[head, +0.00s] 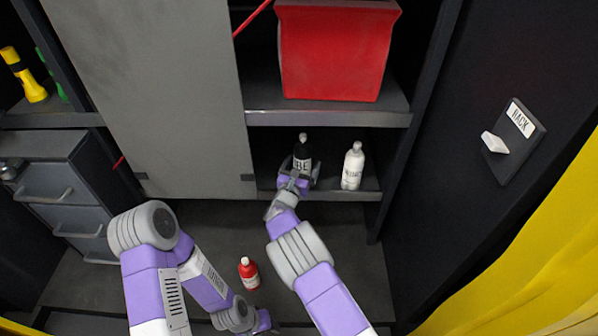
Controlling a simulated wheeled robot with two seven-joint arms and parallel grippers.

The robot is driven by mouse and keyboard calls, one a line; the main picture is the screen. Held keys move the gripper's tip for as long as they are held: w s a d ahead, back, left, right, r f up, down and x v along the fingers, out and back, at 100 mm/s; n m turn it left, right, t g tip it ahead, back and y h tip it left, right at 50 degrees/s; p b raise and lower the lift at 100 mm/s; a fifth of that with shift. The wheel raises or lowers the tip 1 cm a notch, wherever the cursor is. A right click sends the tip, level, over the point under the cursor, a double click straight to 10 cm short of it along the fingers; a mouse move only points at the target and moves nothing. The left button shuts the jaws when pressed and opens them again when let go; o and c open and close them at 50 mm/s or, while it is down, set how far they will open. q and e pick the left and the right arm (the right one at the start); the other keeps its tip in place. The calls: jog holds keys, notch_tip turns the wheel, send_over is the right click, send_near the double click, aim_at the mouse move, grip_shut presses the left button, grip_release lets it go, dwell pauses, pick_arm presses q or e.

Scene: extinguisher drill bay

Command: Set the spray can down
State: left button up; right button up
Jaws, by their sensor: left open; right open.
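Whether the fingers touch the can, I cannot tell. My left gripper (263,322) is low in the picture, open and away from the can; its fingers are hard to make out.
A white bottle (352,168) stands just right of the black can. A red bottle (248,272) stands lower down. A red bin (335,50) sits on the shelf above. A grey panel (155,90) closes the left side.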

jog(key=p+v, duration=0.1)
jog(key=v, duration=1.1)
jog(key=shift+p, duration=0.35)
jog(key=shift+r, duration=0.1)
